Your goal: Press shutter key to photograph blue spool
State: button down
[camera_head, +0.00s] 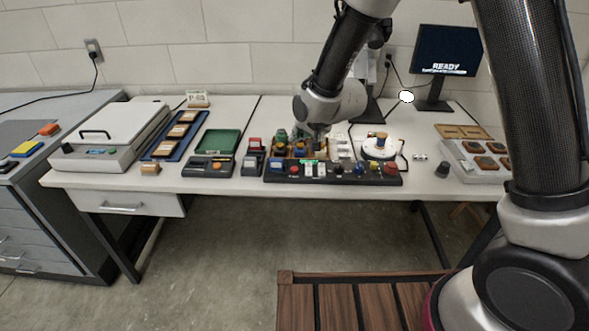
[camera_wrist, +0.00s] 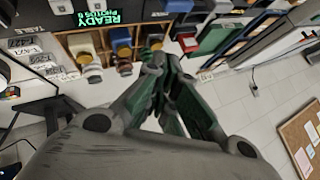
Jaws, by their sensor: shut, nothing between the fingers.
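A black control panel (camera_head: 333,178) lies along the table's front edge. It carries several coloured buttons and pale keys, including a red button (camera_head: 391,168) at its right end; I cannot read which is the shutter key. A spool with a blue part (camera_head: 381,140) stands on a round white platform (camera_head: 380,154) behind the panel's right part. My gripper (camera_head: 318,133) is shut and empty, pointing down above the area behind the panel's middle. In the wrist view its fingers (camera_wrist: 154,55) are together, close to a wooden rack of spools; contact with any key cannot be told.
A wooden rack (camera_wrist: 76,44) holds several coloured spools. A green display (camera_wrist: 100,18) reads READY and PHOTOS 0. The monitor (camera_head: 447,52) also reads READY. A green tray (camera_head: 219,142) stands left, a tray of brown pieces (camera_head: 462,158) right.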

aim_at(297, 167)
jog(key=shift+f, duration=4.1)
jog(key=shift+f, duration=0.15)
jog(key=shift+f, duration=0.25)
jog(key=shift+f, duration=0.45)
jog(key=shift+r, duration=0.85)
jog(key=shift+r, duration=2.55)
